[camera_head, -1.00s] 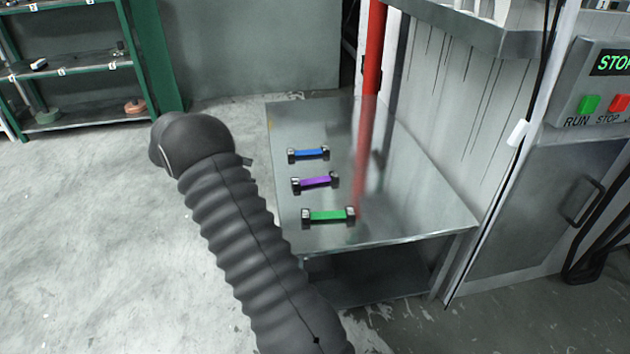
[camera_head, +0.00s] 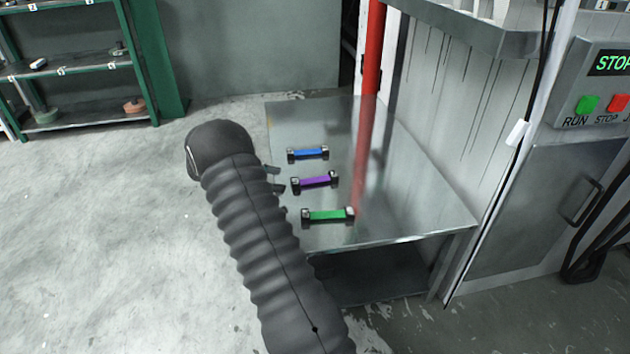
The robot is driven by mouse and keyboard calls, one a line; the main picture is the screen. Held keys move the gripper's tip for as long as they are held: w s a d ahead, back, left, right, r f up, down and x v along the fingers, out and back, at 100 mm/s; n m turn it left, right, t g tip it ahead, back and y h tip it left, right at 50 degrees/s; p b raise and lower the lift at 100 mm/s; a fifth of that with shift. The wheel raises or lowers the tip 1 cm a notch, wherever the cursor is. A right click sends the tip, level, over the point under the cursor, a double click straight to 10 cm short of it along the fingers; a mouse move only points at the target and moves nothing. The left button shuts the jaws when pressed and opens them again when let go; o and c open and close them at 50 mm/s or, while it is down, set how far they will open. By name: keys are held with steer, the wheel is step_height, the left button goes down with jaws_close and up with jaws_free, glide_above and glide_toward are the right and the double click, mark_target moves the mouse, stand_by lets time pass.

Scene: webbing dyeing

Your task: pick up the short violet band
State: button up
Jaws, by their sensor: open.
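The short violet band (camera_head: 315,182) lies on the metal table (camera_head: 415,200) in the camera_head view, with a dark metal piece at each end. It is the middle one of three bands. My gripper (camera_head: 278,179) is mostly hidden behind my dark ribbed arm. Only its dark fingertips show, just left of the violet band's left end. The gripper is open. The fingertips look apart from the band, though their height above the table is hard to tell.
A blue band (camera_head: 308,153) lies behind the violet one and a green band (camera_head: 328,216) in front, both close by. A red post (camera_head: 374,50) stands behind the table. A machine with a control panel (camera_head: 600,90) is at the right. The table's right part is clear.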

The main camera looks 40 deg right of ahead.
mark_target(293, 182)
steer(key=x, duration=0.5)
steer(key=shift+w+f, duration=0.2)
steer(key=shift+w, duration=0.05)
steer(key=shift+c, duration=0.2)
steer(key=c, duration=1.2)
